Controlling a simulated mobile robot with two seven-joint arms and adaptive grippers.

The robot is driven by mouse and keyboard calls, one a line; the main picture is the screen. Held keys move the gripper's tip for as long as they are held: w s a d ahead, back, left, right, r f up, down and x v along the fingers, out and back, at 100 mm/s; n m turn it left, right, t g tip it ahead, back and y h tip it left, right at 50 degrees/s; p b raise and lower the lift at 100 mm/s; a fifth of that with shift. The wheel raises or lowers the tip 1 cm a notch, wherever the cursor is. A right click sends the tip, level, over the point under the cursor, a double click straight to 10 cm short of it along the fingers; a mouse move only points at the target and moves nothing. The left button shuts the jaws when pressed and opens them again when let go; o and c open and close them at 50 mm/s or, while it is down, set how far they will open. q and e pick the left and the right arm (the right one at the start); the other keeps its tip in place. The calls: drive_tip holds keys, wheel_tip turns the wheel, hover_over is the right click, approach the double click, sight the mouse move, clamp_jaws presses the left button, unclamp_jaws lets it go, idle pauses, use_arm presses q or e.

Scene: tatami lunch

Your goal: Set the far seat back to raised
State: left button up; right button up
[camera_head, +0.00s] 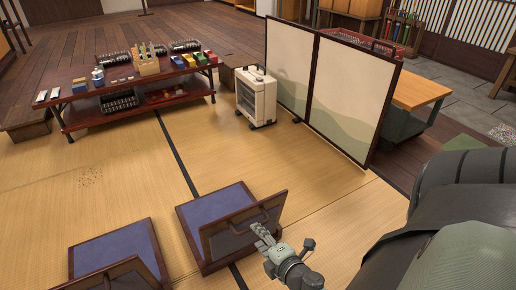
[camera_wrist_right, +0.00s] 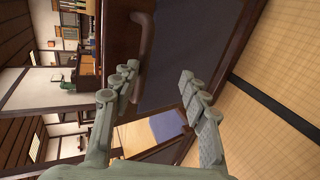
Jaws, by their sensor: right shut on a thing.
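The far seat (camera_head: 211,207) is a low wooden frame with a purple-blue cushion on the tatami. Its back (camera_head: 222,243) is a dark panel in a brown frame, tilted up at the near side of the cushion; its exact angle is hard to tell. A curved brown handle (camera_wrist_right: 145,45) shows on the back in the right wrist view. My right gripper (camera_head: 262,234) is at the back's near face by the handle, shut on the back; its fingers hide the exact contact. My left gripper is not in view.
A second purple seat (camera_head: 112,246) with its own back (camera_head: 112,276) stands to the left. A folding screen (camera_head: 345,95) and a white heater (camera_head: 255,97) stand beyond, right of a low red table (camera_head: 85,92) holding goods. Tatami between seats and table is clear.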

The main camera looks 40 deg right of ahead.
drive_tip(key=v, duration=1)
drive_tip(key=shift+s+r, duration=0.3)
drive_tip(key=shift+r, duration=0.1)
